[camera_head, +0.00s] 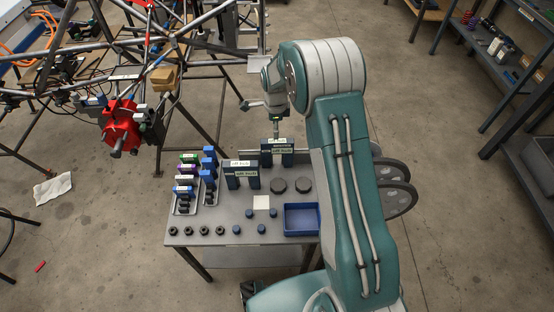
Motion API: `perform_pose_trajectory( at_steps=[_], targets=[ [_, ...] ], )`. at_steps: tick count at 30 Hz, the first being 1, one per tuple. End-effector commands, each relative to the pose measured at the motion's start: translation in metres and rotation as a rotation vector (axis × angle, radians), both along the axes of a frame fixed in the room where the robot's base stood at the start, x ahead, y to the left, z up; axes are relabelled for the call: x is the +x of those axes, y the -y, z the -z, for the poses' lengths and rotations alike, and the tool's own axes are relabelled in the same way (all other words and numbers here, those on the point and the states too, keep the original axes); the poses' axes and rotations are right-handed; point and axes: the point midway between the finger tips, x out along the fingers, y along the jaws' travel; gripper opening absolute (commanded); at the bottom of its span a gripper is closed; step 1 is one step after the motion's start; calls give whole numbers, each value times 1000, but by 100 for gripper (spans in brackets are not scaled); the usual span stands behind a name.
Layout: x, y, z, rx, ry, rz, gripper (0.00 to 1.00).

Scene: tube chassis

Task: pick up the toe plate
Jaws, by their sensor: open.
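I cannot tell for certain which thing is the toe plate. A small flat pale square (261,202) lies on the grey table between dark round pieces. Dark blocks with pale labels (240,178) stand at the table's back, and the label text is too small to read surely. My gripper (276,130) is at the end of my arm, pointing down above the back edge of the table, close to the labelled blocks. It is open, and I see nothing held in it. My arm hides part of the table's right side.
The grey table (180,240) also bears a blue tray (302,233), dark discs (278,186), small dark cylinders and racks of coloured blocks. A tube chassis (175,40) with a red part (120,125) stands at the back left. Shelves (490,60) stand at right. Concrete floor lies between.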

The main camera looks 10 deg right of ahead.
Motion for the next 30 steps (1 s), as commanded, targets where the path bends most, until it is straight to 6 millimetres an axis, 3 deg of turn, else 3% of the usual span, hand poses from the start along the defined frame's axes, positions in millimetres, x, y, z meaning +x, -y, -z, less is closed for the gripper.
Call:
perform_pose_trajectory(
  at_steps=[6, 14, 21, 30],
  targets=[
    [-1, 0, 37, 0, -5, -1, 78],
    [-1, 2, 60, 0, -3, -1, 78],
    [0, 5, 96, 0, -3, -1, 78],
    [0, 5, 103, 0, 0, -2, 78]
  ],
)
